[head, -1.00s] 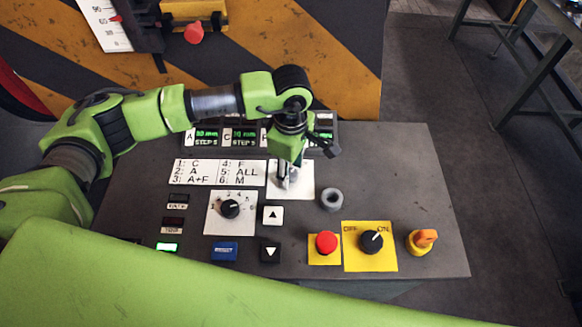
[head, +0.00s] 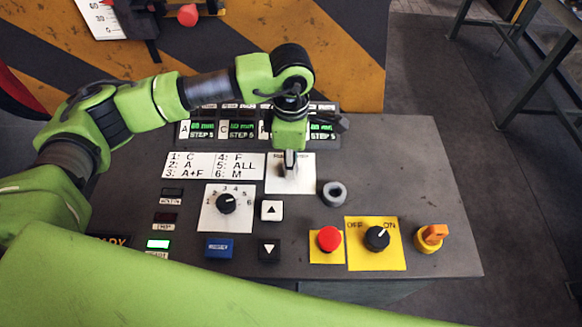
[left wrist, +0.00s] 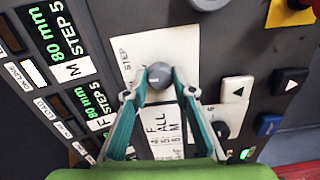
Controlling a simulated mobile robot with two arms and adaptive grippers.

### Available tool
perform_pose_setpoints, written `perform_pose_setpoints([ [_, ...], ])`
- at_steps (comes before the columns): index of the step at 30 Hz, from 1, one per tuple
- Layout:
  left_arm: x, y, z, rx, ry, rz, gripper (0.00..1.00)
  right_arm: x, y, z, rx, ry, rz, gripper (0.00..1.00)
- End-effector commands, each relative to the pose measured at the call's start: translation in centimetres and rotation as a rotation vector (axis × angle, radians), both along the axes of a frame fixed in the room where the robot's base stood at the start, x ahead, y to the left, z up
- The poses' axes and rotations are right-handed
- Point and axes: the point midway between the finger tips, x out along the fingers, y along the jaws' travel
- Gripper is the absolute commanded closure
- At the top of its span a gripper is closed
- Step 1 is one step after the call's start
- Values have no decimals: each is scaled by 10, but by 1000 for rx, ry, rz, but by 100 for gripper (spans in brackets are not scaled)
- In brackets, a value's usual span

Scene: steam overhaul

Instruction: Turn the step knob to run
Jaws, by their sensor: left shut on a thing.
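The step knob (left wrist: 159,75) is a small grey round knob on a white plate (left wrist: 118,50) marked STEP, seen in the left wrist view. In the head view the same plate (head: 305,185) lies right of the white legend card, and the fingers hide the knob there. My left gripper (left wrist: 158,90) points down over the plate, its two fingertips on either side of the knob, shut on it. It also shows in the head view (head: 290,172). The knob's pointer and the run mark cannot be made out. My right gripper is out of view.
A numbered selector (head: 227,203), up button (head: 271,210), down button (head: 269,249) and blue button (head: 219,247) sit nearby. A grey ring-shaped part (head: 332,194) is just right of the plate. Red button (head: 329,238), OFF/ON switch (head: 377,237) and orange knob (head: 432,235) are further right.

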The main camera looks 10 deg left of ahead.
Motion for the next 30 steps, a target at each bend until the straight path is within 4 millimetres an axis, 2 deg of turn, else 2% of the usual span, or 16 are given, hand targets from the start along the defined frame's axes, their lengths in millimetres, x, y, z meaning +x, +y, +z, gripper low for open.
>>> perform_pose_setpoints([
  [1,1,0,-5,-2,-3,43,97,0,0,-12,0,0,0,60],
  [12,1,0,-4,-2,-3,381,97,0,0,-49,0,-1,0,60],
  [21,1,0,-2,-1,-2,579,97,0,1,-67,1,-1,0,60],
  [30,1,0,0,-1,-3,671,97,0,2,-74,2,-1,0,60],
])
